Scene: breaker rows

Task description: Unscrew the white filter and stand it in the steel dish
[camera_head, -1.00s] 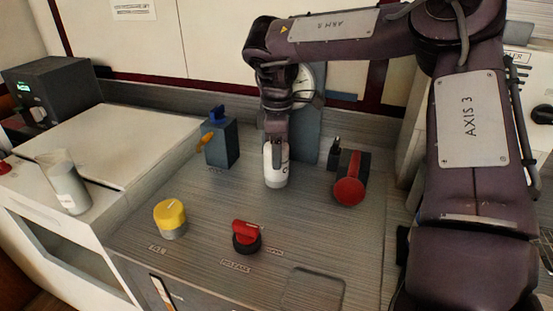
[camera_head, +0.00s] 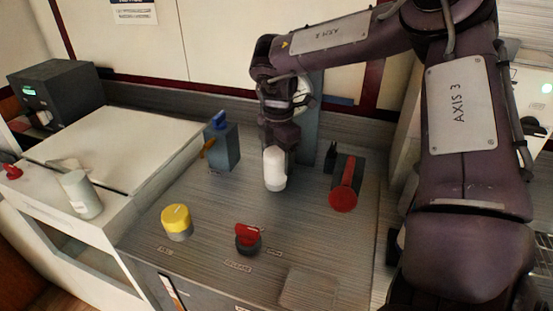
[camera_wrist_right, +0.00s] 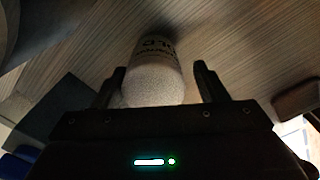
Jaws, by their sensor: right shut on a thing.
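The white filter (camera_head: 275,168) is an upright white cylinder above the middle of the grey bench. It also shows in the wrist view (camera_wrist_right: 155,78), with dark lettering on its side, between the two dark fingers. My right gripper (camera_head: 277,145) comes down from above and is shut on it. The gripper hides the filter's upper end, and I cannot tell whether it is still joined to anything or touching the bench. I cannot make out a steel dish for certain; a faint rounded square outline (camera_head: 310,288) shows at the bench's front. My left gripper is not in view.
A blue-handled valve block (camera_head: 224,150) stands left of the filter and a red-faced dark unit (camera_head: 345,185) right of it. A yellow-topped button (camera_head: 177,222) and a red knob (camera_head: 248,238) are in front.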

